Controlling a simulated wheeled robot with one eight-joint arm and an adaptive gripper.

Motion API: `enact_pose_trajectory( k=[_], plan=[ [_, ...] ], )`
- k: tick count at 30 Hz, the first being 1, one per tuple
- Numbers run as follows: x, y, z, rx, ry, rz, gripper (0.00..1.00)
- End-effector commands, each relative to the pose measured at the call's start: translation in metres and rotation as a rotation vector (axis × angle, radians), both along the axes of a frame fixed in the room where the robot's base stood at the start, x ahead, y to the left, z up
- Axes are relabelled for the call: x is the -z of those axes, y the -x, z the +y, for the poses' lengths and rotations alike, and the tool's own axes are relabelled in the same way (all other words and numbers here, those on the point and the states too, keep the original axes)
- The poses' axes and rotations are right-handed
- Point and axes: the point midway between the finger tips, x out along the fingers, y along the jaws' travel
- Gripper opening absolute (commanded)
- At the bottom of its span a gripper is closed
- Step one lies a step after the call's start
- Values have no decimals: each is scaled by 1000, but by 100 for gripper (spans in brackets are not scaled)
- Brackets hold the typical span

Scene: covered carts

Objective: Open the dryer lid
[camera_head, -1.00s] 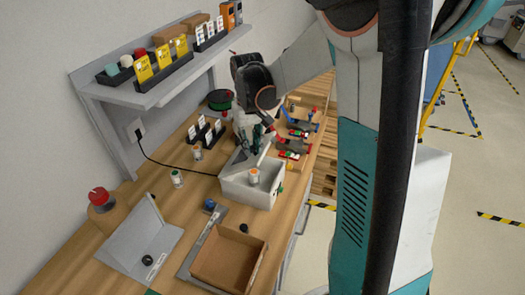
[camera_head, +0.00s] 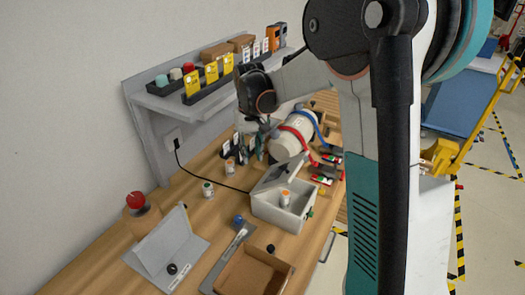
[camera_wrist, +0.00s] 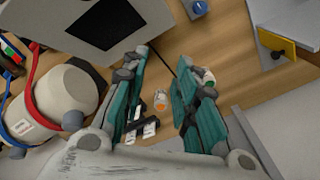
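The dryer, a pale grey box (camera_head: 274,211), stands on the wooden bench with an orange-capped vial (camera_head: 286,198) inside. Its lid (camera_head: 275,175) is raised and tilted, hinged side toward the left, leaving the inside visible. In the wrist view a grey panel with a dark square, apparently the lid (camera_wrist: 75,22), shows at the top left. My gripper (camera_head: 250,150) is behind and left of the lid, apart from it as far as I can tell. In the wrist view its teal fingers (camera_wrist: 165,90) are spread with nothing held. An orange-capped vial (camera_wrist: 160,98) shows between them, farther off on the bench.
A white cylinder with red and blue straps (camera_head: 288,142) lies behind the dryer. A cardboard box (camera_head: 255,275), a grey angled stand (camera_head: 165,250) and a red button (camera_head: 136,200) are in front. A shelf (camera_head: 175,103) lines the wall. Another vial (camera_head: 207,189) stands left of the dryer.

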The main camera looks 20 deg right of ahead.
Motion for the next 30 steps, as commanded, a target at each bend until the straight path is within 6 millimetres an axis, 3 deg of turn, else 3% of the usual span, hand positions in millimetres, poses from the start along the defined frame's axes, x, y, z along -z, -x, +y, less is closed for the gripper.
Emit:
enact_pose_trajectory(
  k=[14, 30],
  plan=[
    [-11, 0, -3, 5, 2, 2, 41],
    [-105, -3, 2, 2, 2, 4, 41]
  ],
)
